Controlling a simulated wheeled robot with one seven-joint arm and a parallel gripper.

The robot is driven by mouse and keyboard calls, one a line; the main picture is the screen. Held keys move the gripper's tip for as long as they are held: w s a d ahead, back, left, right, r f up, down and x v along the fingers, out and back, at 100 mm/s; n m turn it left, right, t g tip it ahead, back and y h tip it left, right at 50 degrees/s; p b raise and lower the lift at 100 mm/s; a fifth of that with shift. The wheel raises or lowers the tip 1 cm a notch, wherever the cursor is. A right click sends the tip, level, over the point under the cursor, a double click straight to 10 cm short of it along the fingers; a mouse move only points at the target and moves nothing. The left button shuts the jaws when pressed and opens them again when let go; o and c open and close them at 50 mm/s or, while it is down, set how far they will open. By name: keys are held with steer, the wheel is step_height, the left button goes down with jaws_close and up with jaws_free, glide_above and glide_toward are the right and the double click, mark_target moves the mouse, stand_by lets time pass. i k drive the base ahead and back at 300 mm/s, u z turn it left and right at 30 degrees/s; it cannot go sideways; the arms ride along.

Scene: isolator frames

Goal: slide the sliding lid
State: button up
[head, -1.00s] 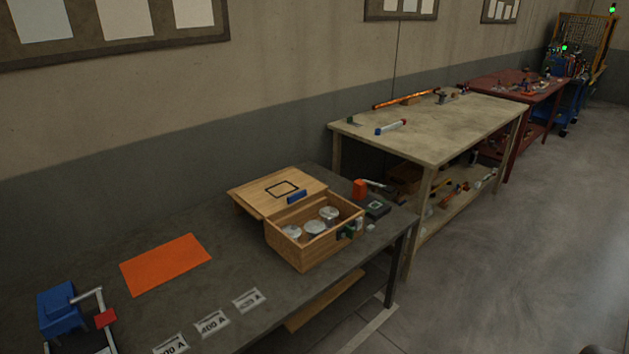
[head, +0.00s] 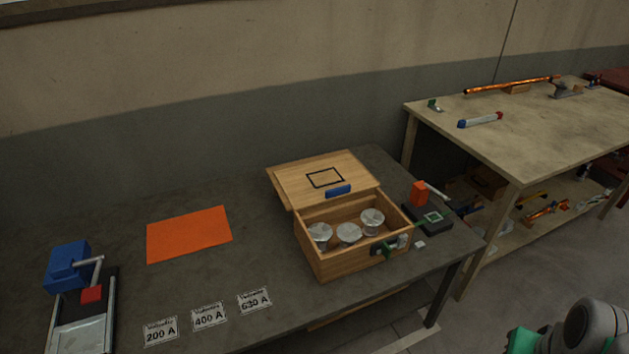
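The wooden box stands on the dark grey table, right of the middle in the head view. Its sliding lid (head: 300,180) is a flat wooden panel with a black square outline and a blue handle (head: 339,191). The lid is drawn back toward the wall, so the front of the box (head: 335,261) is open. Several round silver-topped pieces (head: 349,233) stand inside. At the lower right corner, part of my arm shows in grey with a green part; I cannot make out fingers, so the gripper is not seen.
An orange mat (head: 188,234) lies left of the box. Paper labels (head: 209,316) lie along the table's front. A blue device with a red-ended lever (head: 68,267) stands at far left. An orange-and-black device (head: 420,194) sits right of the box. A pale workbench (head: 560,130) stands beyond.

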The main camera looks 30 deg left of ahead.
mark_target(316, 183)
steer(key=u, duration=0.65)
steer(key=i, duration=0.75)
steer(key=u, duration=1.4)
steer(key=i, duration=0.45)
steer(key=u, duration=0.3)
